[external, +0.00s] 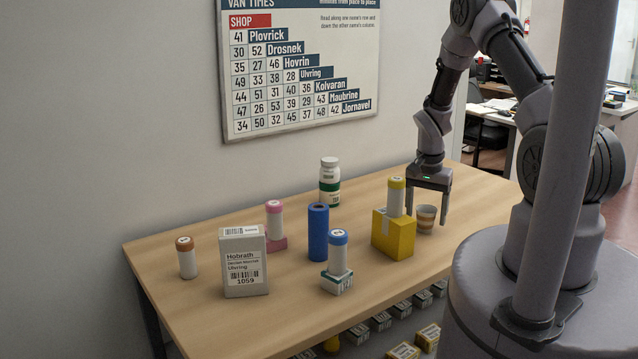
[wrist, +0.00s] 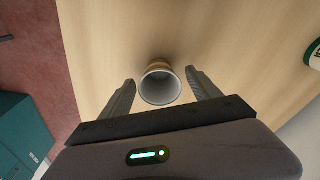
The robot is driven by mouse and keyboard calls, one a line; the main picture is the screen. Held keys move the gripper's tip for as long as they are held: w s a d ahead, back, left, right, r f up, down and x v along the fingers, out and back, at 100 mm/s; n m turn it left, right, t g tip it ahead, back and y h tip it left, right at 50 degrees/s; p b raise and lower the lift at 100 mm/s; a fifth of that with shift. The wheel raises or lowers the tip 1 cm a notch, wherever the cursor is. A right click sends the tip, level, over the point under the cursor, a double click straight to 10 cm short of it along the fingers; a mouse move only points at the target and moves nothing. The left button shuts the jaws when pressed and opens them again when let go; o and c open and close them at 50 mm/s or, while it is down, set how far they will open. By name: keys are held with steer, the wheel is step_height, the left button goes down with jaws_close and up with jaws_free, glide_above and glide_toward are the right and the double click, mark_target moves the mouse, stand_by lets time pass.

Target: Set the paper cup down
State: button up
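The paper cup (external: 426,221) is brown and cream striped and appears to stand upright on the wooden table, right of the yellow box. My gripper (external: 427,215) points down over it, one finger on each side. In the wrist view the cup (wrist: 160,87) shows its pale open mouth between the fingers of my gripper (wrist: 160,78). A narrow gap shows between each finger and the cup, so the gripper is open and not holding it.
A yellow box (external: 393,236) with a yellow-capped bottle (external: 396,198) on it stands close to the left of the cup. A green-and-white bottle (external: 330,182), a blue cylinder (external: 318,232) and a grey parcel (external: 244,262) stand further left. The table's front edge is near.

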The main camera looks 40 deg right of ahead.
step_height(320, 180, up, 12)
steer(key=a+p, duration=0.1)
steer(key=p, duration=0.2)
step_height(320, 180, up, 11)
steer(key=n+t, duration=0.2)
glide_above(423, 231)
steer(key=a, duration=0.7)
steer(key=s+a+r+n+t+y, duration=0.1)
steer(key=s+a+r+n, duration=0.2)
steer(key=s+a+r, duration=0.3)
steer(key=s+a+r+n+t+y, duration=0.2)
steer(key=s+a+r, duration=0.4)
steer(key=s+a, duration=0.6)
steer(key=shift+s+a+r+n+b, duration=0.2)
steer(key=shift+s+r+n+b, duration=0.15)
steer(key=shift+s+n, duration=0.45)
steer(key=shift+s+f, duration=0.1)
step_height(423, 231, down, 15)
steer(key=b, duration=1.5)
